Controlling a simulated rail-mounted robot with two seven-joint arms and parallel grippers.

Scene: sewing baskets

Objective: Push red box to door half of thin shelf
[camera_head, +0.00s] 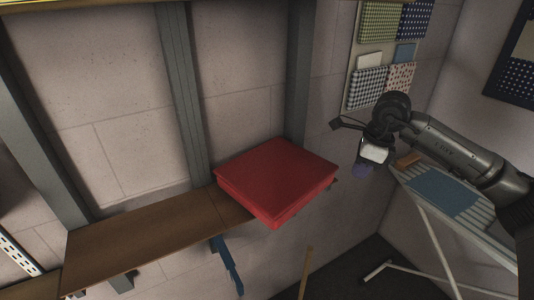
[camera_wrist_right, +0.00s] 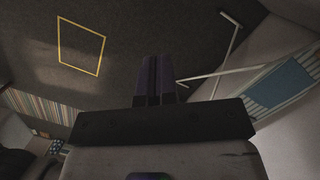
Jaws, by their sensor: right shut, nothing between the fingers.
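The red box (camera_head: 275,180), flat and square, rests on the right part of the thin brown wooden shelf (camera_head: 150,232) in the head view. A seam crosses the shelf just left of the box, and the shelf's left part is bare. The box hides most of the shelf's right part. My right gripper (camera_head: 362,172) is to the right of the box, apart from it and with its fingers pointing down. Its fingers also show in the right wrist view (camera_wrist_right: 154,80), closed together with nothing between them. My left gripper is not in view.
Grey uprights (camera_head: 183,90) stand behind the shelf. Fabric swatches (camera_head: 380,55) hang on the wall. A yellow square outline (camera_wrist_right: 81,45) marks the dark floor.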

